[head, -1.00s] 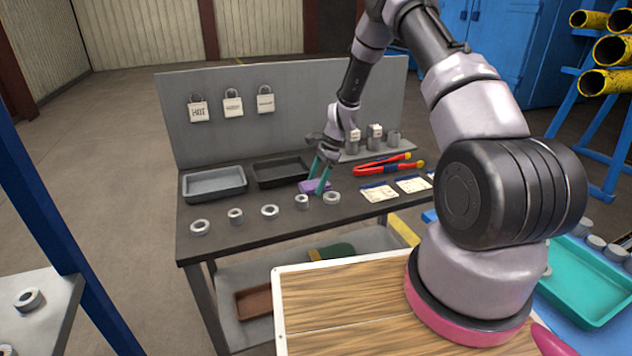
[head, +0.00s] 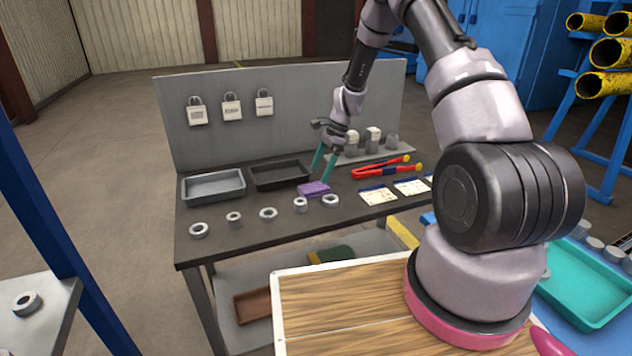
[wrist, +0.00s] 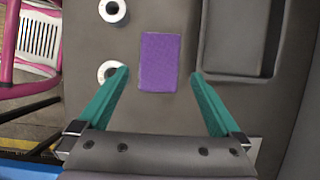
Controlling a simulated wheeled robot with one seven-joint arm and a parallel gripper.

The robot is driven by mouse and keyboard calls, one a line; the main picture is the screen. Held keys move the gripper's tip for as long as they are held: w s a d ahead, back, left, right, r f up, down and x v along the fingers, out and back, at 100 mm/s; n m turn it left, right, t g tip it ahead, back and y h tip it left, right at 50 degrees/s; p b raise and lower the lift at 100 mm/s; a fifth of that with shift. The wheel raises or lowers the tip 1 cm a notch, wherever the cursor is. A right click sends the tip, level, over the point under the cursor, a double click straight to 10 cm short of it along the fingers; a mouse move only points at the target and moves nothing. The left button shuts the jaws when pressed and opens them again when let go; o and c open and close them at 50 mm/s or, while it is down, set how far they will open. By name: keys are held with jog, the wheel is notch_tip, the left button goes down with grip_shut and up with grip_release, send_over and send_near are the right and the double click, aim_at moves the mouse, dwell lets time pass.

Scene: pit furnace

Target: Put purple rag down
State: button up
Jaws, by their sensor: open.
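The purple rag (head: 314,188) is a small folded rectangle lying flat on the dark workbench top (head: 250,240). It sits just in front of the black tray and behind the metal rings. In the wrist view the rag (wrist: 160,61) lies ahead of and between the two teal fingers, touching neither. My gripper (head: 323,171) is above the bench close to the rag, its fingers spread apart with nothing between them. It also shows open in the wrist view (wrist: 160,75).
A grey tray (head: 213,187) and a black tray (head: 281,175) stand at the back left. Several metal rings (head: 268,214) line the front. Red-handled tongs (head: 381,170) and paper cards (head: 378,196) lie to the right. Padlock tags hang on the back panel (head: 330,105).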

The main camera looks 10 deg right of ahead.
jog(key=s+d+r+n+t, duration=0.1)
jog(key=s+d+r+n, duration=0.15)
jog(key=r, duration=1.55)
jog(key=s+d+r+n+t+h, duration=0.2)
jog(key=s+r+n+t, duration=0.15)
jog(key=s+r, duration=0.85)
jog(key=s+d+r+n+t, duration=0.1)
jog(key=s+r+n, duration=0.2)
jog(key=s, duration=0.6)
jog(key=s+d+r+n+t, duration=0.1)
jog(key=s+r+n+t, duration=0.1)
jog(key=s+r, duration=0.5)
jog(key=shift+s+n+h, duration=0.3)
jog(key=shift+s+n, duration=0.1)
jog(key=shift+s, duration=0.75)
jog(key=shift+t, duration=0.25)
